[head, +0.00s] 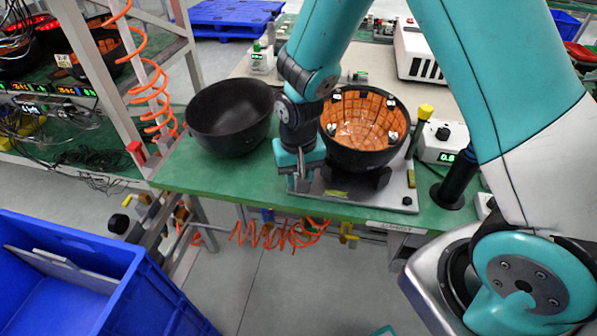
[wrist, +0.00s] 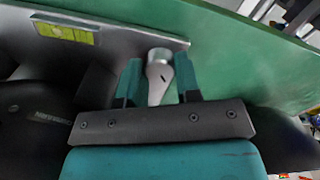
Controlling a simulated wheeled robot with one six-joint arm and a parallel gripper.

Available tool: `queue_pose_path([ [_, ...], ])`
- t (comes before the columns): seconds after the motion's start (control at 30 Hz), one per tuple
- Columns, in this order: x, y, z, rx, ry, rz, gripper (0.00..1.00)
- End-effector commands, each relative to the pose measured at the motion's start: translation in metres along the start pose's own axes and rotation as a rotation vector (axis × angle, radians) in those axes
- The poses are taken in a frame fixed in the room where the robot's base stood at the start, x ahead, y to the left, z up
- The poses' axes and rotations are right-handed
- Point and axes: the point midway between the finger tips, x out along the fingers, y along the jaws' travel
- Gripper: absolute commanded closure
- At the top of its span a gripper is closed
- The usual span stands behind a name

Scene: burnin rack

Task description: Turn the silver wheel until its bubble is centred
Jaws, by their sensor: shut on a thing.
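My gripper (head: 299,182) reaches down at the front left corner of a grey metal plate (head: 375,197). In the wrist view my gripper (wrist: 158,85) has its two teal fingers on either side of the silver wheel (wrist: 158,72), shut on it. The wheel has a rounded silver top and a dark mark on its side. In the head view my gripper hides the wheel. A yellow-green bubble vial (wrist: 65,29) lies on the plate; it also shows in the head view (head: 336,194). I cannot tell clearly where its bubble sits.
A black bowl with an orange-tiled inside (head: 362,130) stands on the plate, close to my gripper. An empty black bowl (head: 230,118) stands to the left. A black post (head: 455,182) and a box with a green display (head: 441,143) stand right. A blue bin (head: 75,255) is front left.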

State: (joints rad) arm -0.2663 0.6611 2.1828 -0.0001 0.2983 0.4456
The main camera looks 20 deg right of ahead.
Motion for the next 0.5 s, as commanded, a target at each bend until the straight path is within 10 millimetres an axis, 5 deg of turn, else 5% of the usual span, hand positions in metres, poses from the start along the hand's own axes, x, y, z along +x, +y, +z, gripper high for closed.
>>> queue_pose_path([
  [0.5,-0.0016,-0.0008,-0.0005,-0.488,0.002,0.000,0.93],
])
